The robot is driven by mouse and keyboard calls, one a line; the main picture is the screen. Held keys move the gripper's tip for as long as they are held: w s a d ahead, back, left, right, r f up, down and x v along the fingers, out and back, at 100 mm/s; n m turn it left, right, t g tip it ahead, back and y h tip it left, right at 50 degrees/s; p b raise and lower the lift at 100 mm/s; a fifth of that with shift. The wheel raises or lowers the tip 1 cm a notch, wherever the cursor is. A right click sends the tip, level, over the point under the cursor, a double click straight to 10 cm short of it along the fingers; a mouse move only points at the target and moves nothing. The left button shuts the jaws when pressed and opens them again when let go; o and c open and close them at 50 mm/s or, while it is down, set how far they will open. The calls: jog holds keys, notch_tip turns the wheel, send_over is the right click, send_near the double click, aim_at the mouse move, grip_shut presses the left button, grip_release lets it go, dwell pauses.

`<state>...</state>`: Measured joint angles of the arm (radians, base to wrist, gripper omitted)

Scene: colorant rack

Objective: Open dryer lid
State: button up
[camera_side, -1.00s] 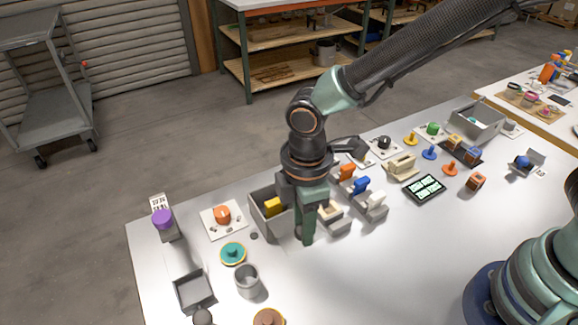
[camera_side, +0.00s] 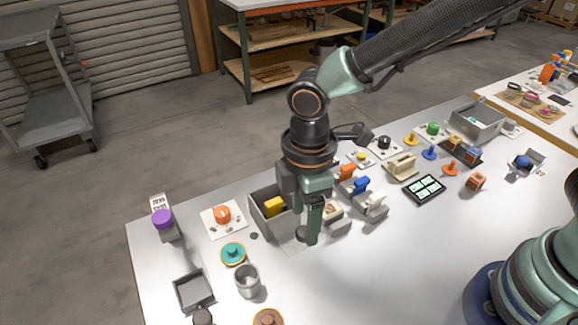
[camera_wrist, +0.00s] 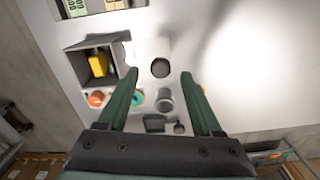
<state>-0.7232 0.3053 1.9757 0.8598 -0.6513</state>
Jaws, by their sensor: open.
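My gripper (camera_side: 312,238) is open and empty, pointing down over the table just right of a grey box (camera_side: 262,228). Its two fingers show in the wrist view (camera_wrist: 160,73), spread apart with nothing held. The box has a yellow block (camera_side: 274,206) inside, and its right part is hidden by my gripper in the side view. In the wrist view the box (camera_wrist: 74,72) lies left of my left finger, with the yellow block (camera_wrist: 98,65) visible. I cannot tell which part is the dryer lid. A dark round patch (camera_wrist: 160,68) appears between the fingertips.
An orange knob on a plate (camera_side: 222,214), a teal lid (camera_side: 232,252) and a grey cup (camera_side: 247,280) lie left and in front. The table's front right is clear.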

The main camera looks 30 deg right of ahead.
aim_at(304, 230)
notch_tip(304, 230, up, 10)
dwell(0.3)
jog(key=d+r+m+t, duration=0.2)
jog(key=d+m, duration=0.6)
jog(key=d, duration=0.4)
jog(key=d+r+m+t, duration=0.2)
jog(key=d+m, duration=0.5)
jog(key=d, duration=0.6)
jog(key=shift+s+d+m+t, duration=0.25)
jog(key=shift+m+t, duration=0.15)
jog(key=shift+t, duration=0.4)
